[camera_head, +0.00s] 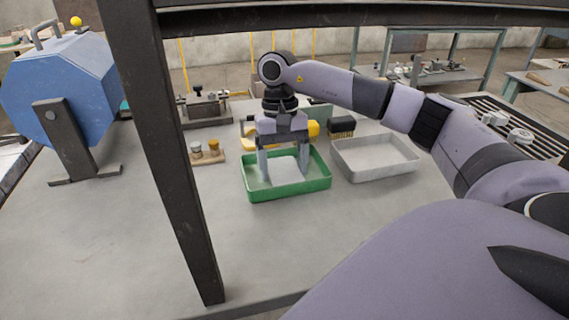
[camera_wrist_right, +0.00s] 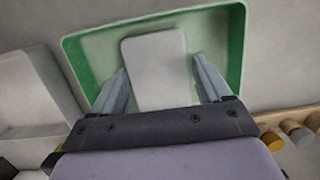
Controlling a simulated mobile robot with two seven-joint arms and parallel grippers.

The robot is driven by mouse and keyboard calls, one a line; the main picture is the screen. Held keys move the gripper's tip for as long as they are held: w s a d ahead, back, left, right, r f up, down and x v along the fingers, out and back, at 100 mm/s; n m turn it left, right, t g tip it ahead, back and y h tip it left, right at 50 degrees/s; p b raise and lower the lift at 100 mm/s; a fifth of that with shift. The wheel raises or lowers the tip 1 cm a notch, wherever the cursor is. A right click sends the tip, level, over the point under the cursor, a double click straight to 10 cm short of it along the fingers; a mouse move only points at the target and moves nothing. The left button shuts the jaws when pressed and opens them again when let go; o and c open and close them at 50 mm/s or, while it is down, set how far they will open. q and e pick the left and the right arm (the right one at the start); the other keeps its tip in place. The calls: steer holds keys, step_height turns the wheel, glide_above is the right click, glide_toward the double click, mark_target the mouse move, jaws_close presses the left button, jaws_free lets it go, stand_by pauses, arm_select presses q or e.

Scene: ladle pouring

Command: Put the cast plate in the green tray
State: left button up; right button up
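The cast plate (camera_head: 284,168) is a pale grey slab inside the green tray (camera_head: 292,193). In the right wrist view the plate (camera_wrist_right: 156,68) appears to lie on the floor of the tray (camera_wrist_right: 236,50), clear of the far wall. My right gripper (camera_head: 283,177) reaches down into the tray, with one finger on each side of the plate. In the right wrist view my right gripper (camera_wrist_right: 160,70) is open, with small gaps seeming to show between its fingers and the plate. The plate's near end is hidden by the gripper body. My left gripper is not in view.
An empty light grey tray (camera_head: 375,172) stands right of the green one. A black brush (camera_head: 341,126) is behind. Small jars on a wooden block (camera_head: 207,155) stand left. A dark post (camera_head: 165,150) rises in front. The near tabletop is clear.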

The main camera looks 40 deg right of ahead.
mark_target(283, 166)
steer(key=shift+o, duration=0.8)
steer(key=shift+s+a+f, duration=0.1)
steer(key=shift+s+f, duration=0.05)
steer(key=shift+f, duration=0.45)
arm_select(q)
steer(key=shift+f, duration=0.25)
arm_select(e)
steer(key=shift+d+r+p, duration=0.25)
steer(key=shift+r+p, duration=0.25)
steer(key=shift+r, duration=0.05)
steer(key=v, duration=0.5)
steer(key=shift+r, duration=0.2)
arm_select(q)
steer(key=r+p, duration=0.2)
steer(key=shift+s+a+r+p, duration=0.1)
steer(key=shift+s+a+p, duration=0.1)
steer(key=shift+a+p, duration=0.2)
arm_select(e)
steer(key=v, duration=0.7)
steer(key=shift+w, duration=0.2)
